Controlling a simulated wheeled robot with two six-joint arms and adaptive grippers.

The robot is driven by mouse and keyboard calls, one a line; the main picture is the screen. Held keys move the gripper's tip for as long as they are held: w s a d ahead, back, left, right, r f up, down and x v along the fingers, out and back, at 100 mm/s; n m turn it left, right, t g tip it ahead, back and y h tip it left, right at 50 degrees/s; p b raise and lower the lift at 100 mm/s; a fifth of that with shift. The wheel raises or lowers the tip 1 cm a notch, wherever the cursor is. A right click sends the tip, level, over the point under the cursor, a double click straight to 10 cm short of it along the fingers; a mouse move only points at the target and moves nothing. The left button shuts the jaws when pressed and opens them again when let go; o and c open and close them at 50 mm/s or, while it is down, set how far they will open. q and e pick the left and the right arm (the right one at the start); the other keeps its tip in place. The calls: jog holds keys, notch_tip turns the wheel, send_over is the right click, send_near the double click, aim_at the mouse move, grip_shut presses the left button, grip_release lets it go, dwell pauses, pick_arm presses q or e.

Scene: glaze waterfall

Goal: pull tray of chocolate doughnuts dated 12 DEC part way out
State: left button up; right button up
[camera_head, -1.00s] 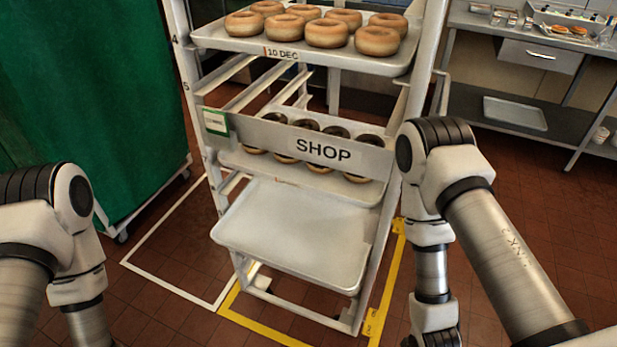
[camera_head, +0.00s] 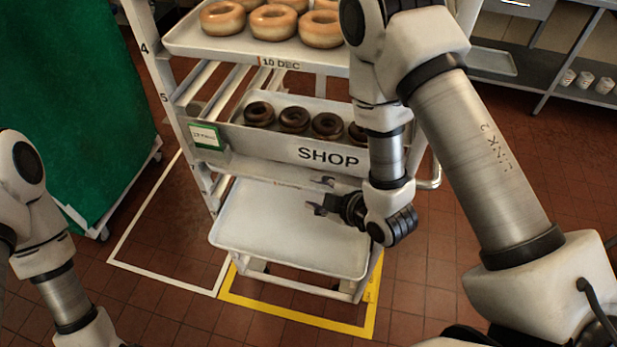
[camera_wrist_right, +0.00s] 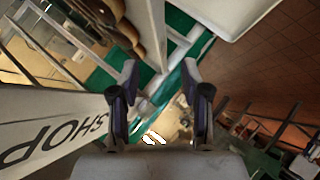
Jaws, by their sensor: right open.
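The tray (camera_head: 260,169) with several dark chocolate-topped doughnuts (camera_head: 293,119) is in the rack behind the white SHOP bar (camera_head: 270,141). Its front edge shows just under the bar; I cannot read a 12 DEC label on it. My right gripper (camera_head: 318,196) is open and empty, in front of the rack just below the bar and above a lower empty tray (camera_head: 285,235). In the right wrist view its fingers (camera_wrist_right: 160,95) are apart, with the SHOP bar on the left. My left gripper is out of view.
A tray (camera_head: 200,43) of plain ring doughnuts labelled 10 DEC is above. The rack's posts (camera_head: 165,110) stand at the sides, the right one partly behind my right arm. A green covered rack (camera_head: 70,110) is at left. Yellow floor tape (camera_head: 300,318) outlines the rack's place.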

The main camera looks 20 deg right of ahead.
aim_at(299, 187)
jog(key=shift+s+d, duration=0.1)
jog(key=shift+s, duration=0.1)
jog(key=p+x, duration=0.1)
jog(key=x, duration=0.5)
jog(key=shift+w+f+p, duration=0.1)
jog(key=shift+w+p, duration=0.2)
jog(key=shift+p, duration=0.05)
jog(key=shift+w+a+f, duration=0.3)
jog(key=shift+w+f, duration=0.1)
jog(key=shift+w, duration=0.1)
grip_shut()
